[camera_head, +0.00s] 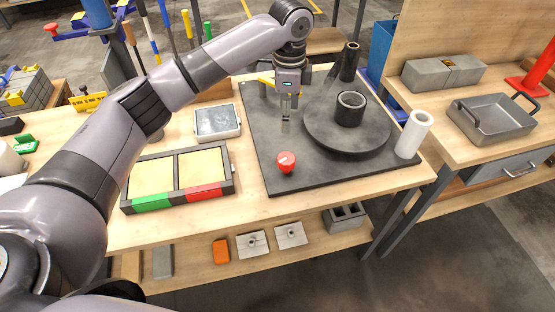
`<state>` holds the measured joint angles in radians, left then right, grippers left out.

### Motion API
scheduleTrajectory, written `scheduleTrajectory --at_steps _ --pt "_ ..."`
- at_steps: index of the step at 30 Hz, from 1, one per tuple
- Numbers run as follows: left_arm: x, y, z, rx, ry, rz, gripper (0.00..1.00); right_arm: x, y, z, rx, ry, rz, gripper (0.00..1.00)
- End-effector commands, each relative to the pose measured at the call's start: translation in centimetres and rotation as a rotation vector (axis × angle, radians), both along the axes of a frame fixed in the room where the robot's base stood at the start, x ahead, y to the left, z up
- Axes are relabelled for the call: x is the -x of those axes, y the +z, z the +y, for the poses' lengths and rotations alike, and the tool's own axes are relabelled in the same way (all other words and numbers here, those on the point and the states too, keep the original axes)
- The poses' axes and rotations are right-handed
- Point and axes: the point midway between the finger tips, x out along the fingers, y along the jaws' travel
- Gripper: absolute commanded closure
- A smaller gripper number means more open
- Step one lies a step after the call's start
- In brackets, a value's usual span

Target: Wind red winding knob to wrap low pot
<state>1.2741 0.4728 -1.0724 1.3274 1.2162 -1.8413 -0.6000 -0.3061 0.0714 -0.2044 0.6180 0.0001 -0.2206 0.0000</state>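The red winding knob (286,162) stands near the front edge of a dark base plate (330,178) on the workbench. The low pot (350,108), a short dark open cylinder, stands upright on a round dark turntable (323,134) to the right of the knob. My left gripper (286,126) points down above the plate, behind the knob in the picture and apart from it. Its fingers look close together and hold nothing visible; their exact opening is unclear. My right gripper is not in view.
A white roll (413,134) stands at the plate's right. A tall dark cylinder (348,62) stands behind the turntable. A two-compartment tray (228,186) with green and red labels lies left of the plate. A metal pan (492,117) sits on the right bench.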

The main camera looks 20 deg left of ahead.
Motion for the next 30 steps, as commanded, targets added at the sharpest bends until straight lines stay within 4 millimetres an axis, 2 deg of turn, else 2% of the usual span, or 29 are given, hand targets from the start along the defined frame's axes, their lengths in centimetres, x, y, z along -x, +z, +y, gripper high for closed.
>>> scheduleTrajectory --at_steps 3,7,11,18,24,30 --pt "0.1 -1.9 0.1 -0.002 0.003 0.005 0.36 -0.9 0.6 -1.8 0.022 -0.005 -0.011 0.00" --pt "0.2 -4.7 0.1 -0.002 0.004 0.006 0.36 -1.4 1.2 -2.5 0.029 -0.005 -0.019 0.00" --pt "0.1 -7.6 0.1 -0.002 0.006 0.005 0.36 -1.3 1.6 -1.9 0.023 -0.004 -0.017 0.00" --pt "0.1 -12.6 0.1 -0.001 0.005 0.004 0.36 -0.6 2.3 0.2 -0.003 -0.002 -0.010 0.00" --pt "0.0 -15.4 0.1 -0.001 0.005 0.002 0.36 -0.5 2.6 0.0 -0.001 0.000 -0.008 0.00" --pt "0.0 -16.4 0.1 0.000 0.005 0.000 0.36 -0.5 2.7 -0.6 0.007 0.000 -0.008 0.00"
